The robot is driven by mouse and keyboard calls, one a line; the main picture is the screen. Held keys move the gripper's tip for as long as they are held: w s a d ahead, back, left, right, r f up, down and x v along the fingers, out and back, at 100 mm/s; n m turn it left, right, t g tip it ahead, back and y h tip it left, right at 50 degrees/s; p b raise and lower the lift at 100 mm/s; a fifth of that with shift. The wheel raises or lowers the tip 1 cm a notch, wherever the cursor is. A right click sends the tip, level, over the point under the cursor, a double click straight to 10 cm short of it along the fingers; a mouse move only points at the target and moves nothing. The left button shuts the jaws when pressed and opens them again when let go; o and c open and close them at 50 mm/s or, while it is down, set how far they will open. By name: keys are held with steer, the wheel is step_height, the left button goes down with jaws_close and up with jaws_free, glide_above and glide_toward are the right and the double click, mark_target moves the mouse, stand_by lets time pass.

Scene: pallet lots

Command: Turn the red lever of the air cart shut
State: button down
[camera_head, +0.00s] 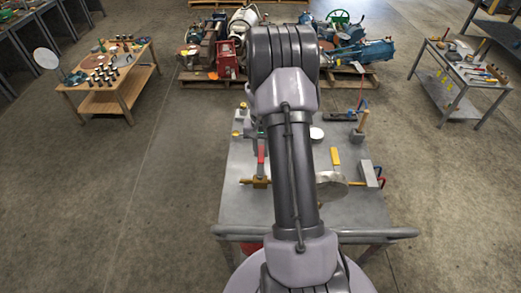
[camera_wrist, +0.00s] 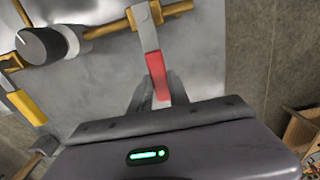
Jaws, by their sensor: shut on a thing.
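The red lever (camera_wrist: 156,72) sits on a brass valve (camera_wrist: 146,17) on the pipe of the air cart (camera_wrist: 110,65). In the wrist view its bare metal part runs from the valve to the red grip, roughly square across the pipe. My gripper (camera_wrist: 158,88) is shut on the red grip, one finger on each side. In the head view the red lever (camera_head: 261,150) stands above the brass fitting (camera_head: 257,182) on the left part of the grey cart top (camera_head: 237,205). My arm hides much of the cart's middle and of my gripper there.
A yellow lever (camera_head: 336,158) is to the right on the cart; it also shows in the wrist view (camera_wrist: 24,106). A dark round knob or gauge (camera_wrist: 40,46) is beside the pipe. A loaded pallet (camera_head: 345,82) stands behind. Tables stand left (camera_head: 98,103) and right (camera_head: 445,90); floor between is clear.

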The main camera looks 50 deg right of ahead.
steer(key=c, duration=1.2)
jaws_free()
steer(key=shift+s+d, duration=0.1)
steer(key=shift+c, duration=0.2)
step_height(320, 180, up, 17)
steer(key=p, duration=0.5)
steer(key=shift+r, duration=0.2)
